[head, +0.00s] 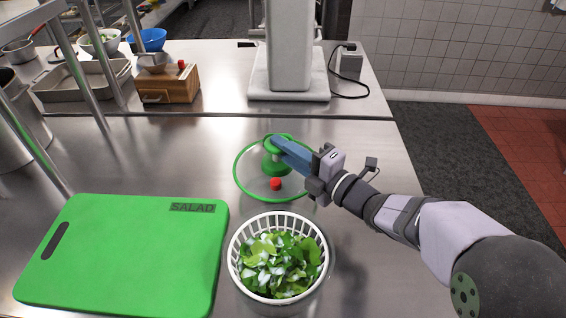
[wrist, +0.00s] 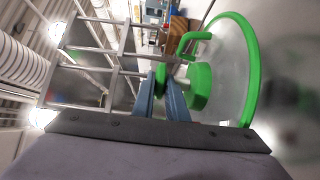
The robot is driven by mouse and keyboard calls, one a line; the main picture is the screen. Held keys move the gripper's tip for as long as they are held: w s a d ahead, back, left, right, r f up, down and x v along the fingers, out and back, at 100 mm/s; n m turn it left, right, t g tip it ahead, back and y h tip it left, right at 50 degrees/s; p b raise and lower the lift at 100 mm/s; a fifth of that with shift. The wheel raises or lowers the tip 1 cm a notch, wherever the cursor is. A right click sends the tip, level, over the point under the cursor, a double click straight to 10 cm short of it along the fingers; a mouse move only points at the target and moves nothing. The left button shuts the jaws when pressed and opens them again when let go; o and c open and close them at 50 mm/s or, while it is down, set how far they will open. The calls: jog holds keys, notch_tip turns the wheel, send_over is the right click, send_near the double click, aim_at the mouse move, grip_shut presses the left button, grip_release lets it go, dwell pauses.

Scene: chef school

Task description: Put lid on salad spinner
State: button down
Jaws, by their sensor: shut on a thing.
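The lid (head: 250,187) is a clear disc with a green rim, a green handle in the middle and a red button. In the head view it lies behind the salad spinner; I cannot tell whether it touches the table. My gripper (head: 274,143) is shut on the lid's green handle. In the wrist view, the blue fingers (wrist: 163,90) close on the green handle part, and the lid (wrist: 228,70) fills the right side. The salad spinner (head: 238,273), a clear bowl with a white slatted basket, stands uncovered in front of the lid, with leafy greens inside.
A green cutting board (head: 120,255) marked SALAD lies left of the spinner. A grey metal post (head: 45,165) stands at the left. A wooden box (head: 168,86) and a white appliance base (head: 288,88) stand at the back. The steel table is clear right of the spinner.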

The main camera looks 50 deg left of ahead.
notch_tip(320, 180, up, 4)
jog(key=shift+r, duration=0.15)
jog(key=shift+w+r, duration=0.2)
jog(key=shift+r, duration=0.15)
jog(key=w+d+r+m+t+p, duration=0.25)
jog(key=w+d+r+p, duration=0.4)
jog(key=p, duration=0.55)
jog(key=s+d+n+g+h+p, duration=0.1)
jog(key=s+d+n+g, duration=0.3)
jog(key=s, duration=0.7)
jog(key=s+d+n+g+h+p, duration=0.1)
jog(key=s+d+n+g+h, duration=0.1)
jog(key=s+d+n+g, duration=0.2)
jog(key=s+d+g, duration=0.3)
jog(key=s, duration=0.4)
jog(key=shift+f+p, duration=0.25)
jog(key=shift+p, duration=0.15)
jog(key=shift+f+n, duration=0.1)
jog(key=shift+n, duration=0.15)
